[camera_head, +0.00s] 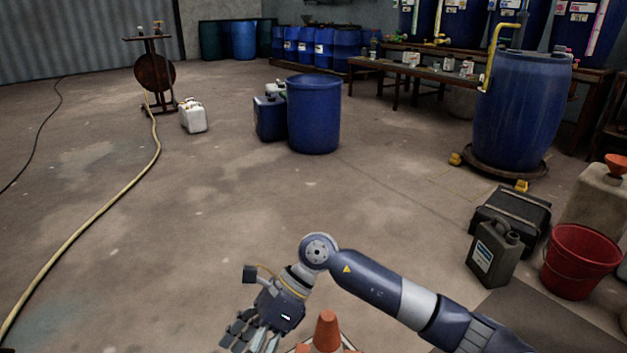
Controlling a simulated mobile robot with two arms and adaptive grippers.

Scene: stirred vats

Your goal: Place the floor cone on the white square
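An orange floor cone (327,332) shows at the bottom edge, upright, with its lower part cut off by the frame. Thin pale edges show beside it; I cannot tell whether they belong to the cone's base or to a white square. No white square is clearly visible elsewhere on the floor. My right gripper (252,342) comes in on the arm from the right and points down, just left of the cone in the picture. Its fingertips are at the bottom edge, so its opening is unclear. My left gripper is not in view.
A dark jerrycan (494,254), a black case (511,217) and a red bucket (579,261) stand at the right. A blue drum (314,115) stands further back. A yellow hose (100,215) runs along the left. The middle floor is clear.

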